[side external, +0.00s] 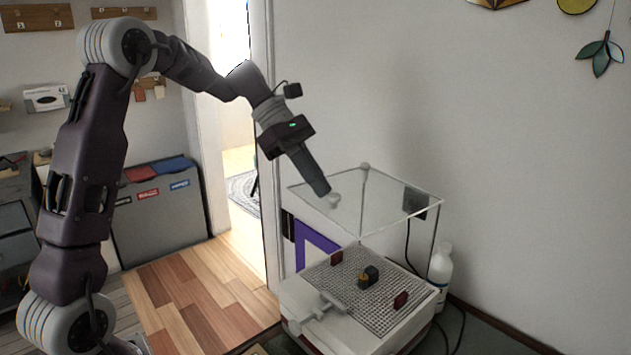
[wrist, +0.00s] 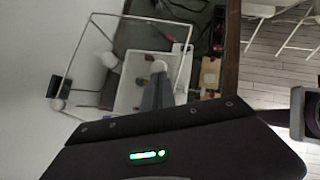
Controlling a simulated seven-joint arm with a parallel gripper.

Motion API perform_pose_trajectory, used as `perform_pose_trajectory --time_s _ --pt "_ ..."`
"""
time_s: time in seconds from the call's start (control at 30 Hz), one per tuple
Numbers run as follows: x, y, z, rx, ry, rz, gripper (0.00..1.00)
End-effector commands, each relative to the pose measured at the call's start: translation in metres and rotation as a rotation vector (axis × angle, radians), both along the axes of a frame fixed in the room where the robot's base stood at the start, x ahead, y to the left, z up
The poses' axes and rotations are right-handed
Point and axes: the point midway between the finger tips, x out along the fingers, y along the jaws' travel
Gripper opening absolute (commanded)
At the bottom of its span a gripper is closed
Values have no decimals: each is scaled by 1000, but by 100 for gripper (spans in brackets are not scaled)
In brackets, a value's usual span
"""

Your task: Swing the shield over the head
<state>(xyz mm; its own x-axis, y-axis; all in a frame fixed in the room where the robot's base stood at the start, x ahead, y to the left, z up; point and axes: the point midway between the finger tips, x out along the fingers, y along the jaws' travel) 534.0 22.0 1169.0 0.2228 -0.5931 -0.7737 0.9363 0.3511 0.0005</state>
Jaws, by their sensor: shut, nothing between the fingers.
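The clear shield (side external: 385,198), with pale edges, stands above a white machine (side external: 300,300). Its outline also shows in the wrist view (wrist: 125,16). A pale round knob (side external: 334,199) shows at the shield's near left side, and in the wrist view (wrist: 158,66). A small dark block with a yellow part (side external: 367,277), perhaps the head, sits on the perforated bed. My gripper (side external: 325,192) is shut and empty, pointing down, its tips close to the knob; I cannot tell if they touch. It also shows in the wrist view (wrist: 157,82).
Two dark red blocks (side external: 337,257) (side external: 401,300) sit on the bed. A purple angled piece (side external: 315,240) stands at its back left. A white bottle (side external: 440,268) and dark cables are on the right, near the wall. The wooden floor (side external: 205,295) at left is clear.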

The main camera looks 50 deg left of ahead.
Motion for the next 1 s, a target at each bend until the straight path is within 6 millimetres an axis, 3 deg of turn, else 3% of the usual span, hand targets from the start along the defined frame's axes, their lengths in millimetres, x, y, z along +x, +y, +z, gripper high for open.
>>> perform_pose_trajectory --time_s 0.2,0.53,0.67,0.8,1.0 --pt "8 -25 0 0 0 -3 0" --pt "8 -26 0 -3 1 -4 0" --pt "3 -13 3 -1 0 -1 0" --pt "-10 15 9 1 -2 5 0" --pt "-26 48 56 4 -6 4 0"
